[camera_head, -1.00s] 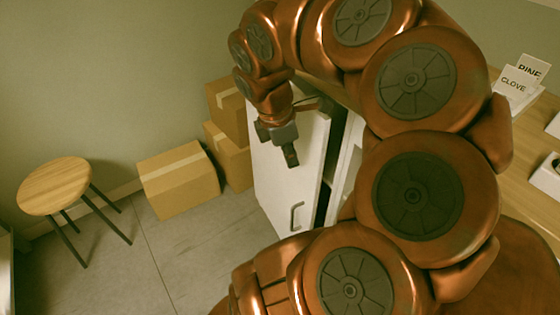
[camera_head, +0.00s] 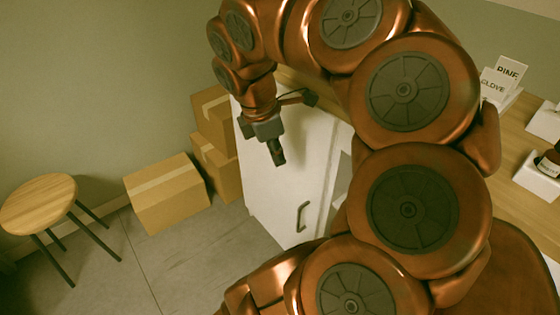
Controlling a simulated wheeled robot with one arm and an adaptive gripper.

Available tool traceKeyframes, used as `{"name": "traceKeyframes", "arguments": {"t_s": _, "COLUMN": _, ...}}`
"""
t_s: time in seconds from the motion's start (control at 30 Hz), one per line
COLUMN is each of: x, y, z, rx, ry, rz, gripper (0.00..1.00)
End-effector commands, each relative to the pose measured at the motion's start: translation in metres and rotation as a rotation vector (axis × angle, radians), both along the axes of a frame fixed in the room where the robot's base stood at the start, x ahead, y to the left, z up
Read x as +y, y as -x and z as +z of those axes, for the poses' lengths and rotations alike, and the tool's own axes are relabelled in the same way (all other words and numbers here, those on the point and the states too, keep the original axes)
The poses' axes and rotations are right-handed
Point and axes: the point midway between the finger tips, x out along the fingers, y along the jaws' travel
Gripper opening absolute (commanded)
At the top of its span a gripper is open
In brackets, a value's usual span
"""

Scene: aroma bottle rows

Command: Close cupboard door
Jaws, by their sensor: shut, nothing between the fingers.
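The white cupboard door (camera_head: 282,185) is below and behind my gripper, under the wooden top. Its dark handle (camera_head: 303,217) shows near its lower right. My gripper (camera_head: 278,157) points down in front of the door's upper part. Its fingers are together and empty. Whether it touches the door cannot be told from this view.
Several cardboard boxes (camera_head: 168,193) stand on the floor left of the cupboard. A round wooden stool (camera_head: 38,204) is at the far left. Scent cards (camera_head: 495,82) stand on the wooden counter (camera_head: 500,190) at right. Grey floor is clear in front.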

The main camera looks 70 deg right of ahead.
Motion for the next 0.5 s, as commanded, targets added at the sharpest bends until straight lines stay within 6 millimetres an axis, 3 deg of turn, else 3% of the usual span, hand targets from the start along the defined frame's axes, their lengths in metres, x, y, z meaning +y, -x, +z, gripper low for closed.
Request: {"name": "traceKeyframes", "arguments": {"t_s": 0.5, "x": 0.010, "y": -0.013, "z": 0.066, "rx": 0.000, "ry": 0.004, "rz": 0.001, "gripper": 0.00}}
